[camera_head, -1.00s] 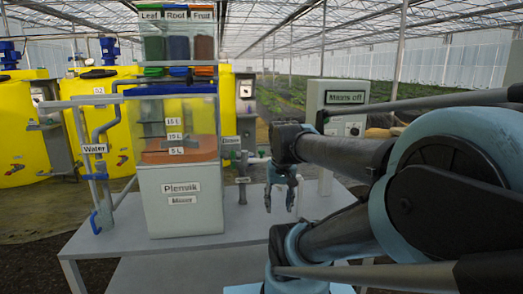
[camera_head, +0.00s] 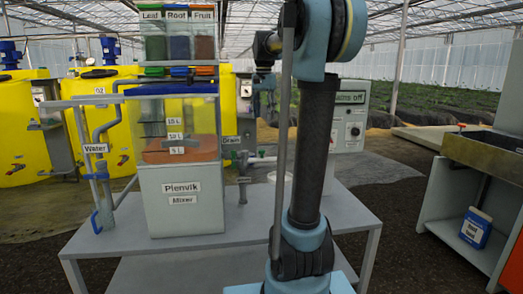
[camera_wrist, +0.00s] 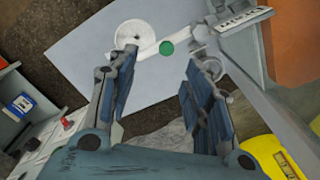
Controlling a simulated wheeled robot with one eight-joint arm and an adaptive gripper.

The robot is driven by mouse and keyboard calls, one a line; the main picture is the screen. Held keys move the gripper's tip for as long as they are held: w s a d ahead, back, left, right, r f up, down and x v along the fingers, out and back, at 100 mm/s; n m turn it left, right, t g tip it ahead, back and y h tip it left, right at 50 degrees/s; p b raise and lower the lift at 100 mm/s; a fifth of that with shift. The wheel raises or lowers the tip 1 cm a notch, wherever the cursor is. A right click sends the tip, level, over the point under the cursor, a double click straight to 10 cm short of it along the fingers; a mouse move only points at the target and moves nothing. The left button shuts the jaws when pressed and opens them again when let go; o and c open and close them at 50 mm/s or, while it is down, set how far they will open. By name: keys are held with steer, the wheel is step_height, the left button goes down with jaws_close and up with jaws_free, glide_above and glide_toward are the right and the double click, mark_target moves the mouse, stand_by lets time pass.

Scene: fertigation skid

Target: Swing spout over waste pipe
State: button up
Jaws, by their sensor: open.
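The clear mixer tank (camera_head: 170,128) stands on the grey bench, with orange liquid in it. A small pale pipe (camera_head: 264,159) sticks out to the right beside its "Drain" label (camera_head: 231,141). A small dark label (camera_head: 243,181) below it is too small to read; the waste pipe is hard to make out there. My gripper (camera_head: 265,103) hangs above and behind this pipe, pointing down, clear of it. In the wrist view it is open and empty (camera_wrist: 160,95); beyond its fingers show a white pipe (camera_wrist: 180,39), a green round part (camera_wrist: 166,47) and a white disc (camera_wrist: 137,34).
A grey control box (camera_head: 348,125), its label partly hidden, stands behind my arm. Yellow tanks (camera_head: 25,125) stand behind the mixer. The bench's front top (camera_head: 180,245) is bare.

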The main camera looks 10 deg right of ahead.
steer(key=w+r, duration=0.1)
steer(key=w, duration=0.2)
glide_above(262, 159)
steer(key=shift+m, duration=0.4)
steer(key=f, duration=1.7)
steer(key=shift+w, duration=0.4)
jaws_close()
